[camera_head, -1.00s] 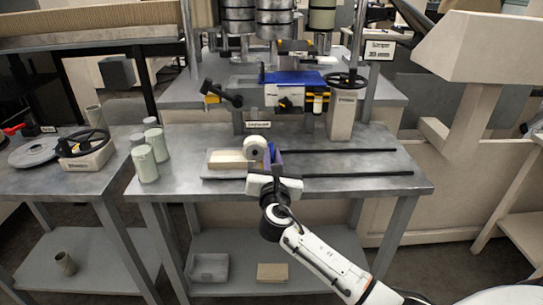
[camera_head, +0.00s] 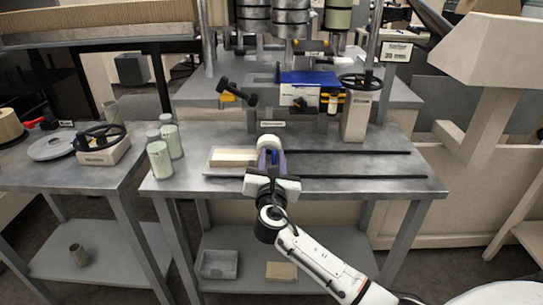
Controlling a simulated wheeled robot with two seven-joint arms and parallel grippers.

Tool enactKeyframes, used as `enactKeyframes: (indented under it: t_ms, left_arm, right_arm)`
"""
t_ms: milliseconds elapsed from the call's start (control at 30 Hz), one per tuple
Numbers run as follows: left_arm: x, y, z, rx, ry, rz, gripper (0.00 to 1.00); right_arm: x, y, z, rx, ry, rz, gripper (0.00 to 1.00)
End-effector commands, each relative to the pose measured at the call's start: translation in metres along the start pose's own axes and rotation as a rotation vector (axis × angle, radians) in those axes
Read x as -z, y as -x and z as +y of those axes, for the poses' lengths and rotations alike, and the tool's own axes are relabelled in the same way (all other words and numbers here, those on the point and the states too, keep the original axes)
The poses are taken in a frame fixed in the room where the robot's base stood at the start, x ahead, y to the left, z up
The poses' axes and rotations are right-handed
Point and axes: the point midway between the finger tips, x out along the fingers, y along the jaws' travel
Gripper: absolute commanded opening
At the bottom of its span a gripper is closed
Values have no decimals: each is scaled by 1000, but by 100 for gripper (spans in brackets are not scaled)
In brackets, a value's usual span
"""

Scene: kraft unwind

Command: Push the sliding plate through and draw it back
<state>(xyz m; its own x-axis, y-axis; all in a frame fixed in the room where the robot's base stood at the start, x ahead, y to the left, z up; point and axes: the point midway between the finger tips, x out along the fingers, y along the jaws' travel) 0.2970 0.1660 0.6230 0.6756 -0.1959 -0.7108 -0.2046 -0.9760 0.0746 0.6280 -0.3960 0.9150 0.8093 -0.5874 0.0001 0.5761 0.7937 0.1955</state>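A tray-like base with two dark parallel rails (camera_head: 350,177) lies on the grey metal table. A cream block (camera_head: 233,157) lies at the left end of the rails. Beside it on the right stand a white round knob or roll (camera_head: 269,142) and a purple upright piece (camera_head: 281,160); I cannot tell which part is the sliding plate. My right gripper (camera_head: 270,168) is right at the purple piece, from the front. Its fingers are largely hidden by its own body, so its opening and any contact are unclear. My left gripper is not in view.
Pale green canisters (camera_head: 160,160) stand left of the rails. Behind are a blue-topped machine (camera_head: 305,80) and a handwheel (camera_head: 361,82) on a post. A side table with another handwheel (camera_head: 100,137) is at left. The tabletop right of the gripper is clear apart from the rails.

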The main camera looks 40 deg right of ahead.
Motion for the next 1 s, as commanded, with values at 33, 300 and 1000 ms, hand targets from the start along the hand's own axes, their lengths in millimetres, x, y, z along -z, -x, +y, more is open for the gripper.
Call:
enactKeyframes:
  t_ms: [33,300,1000]
  left_arm:
    - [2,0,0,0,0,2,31]
    - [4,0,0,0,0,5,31]
    - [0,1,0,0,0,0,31]
  right_arm:
    - [1,7,1,-3,-1,2,29]
    - [2,60,1,-3,-3,4,29]
    - [6,100,1,-7,-19,17,29]
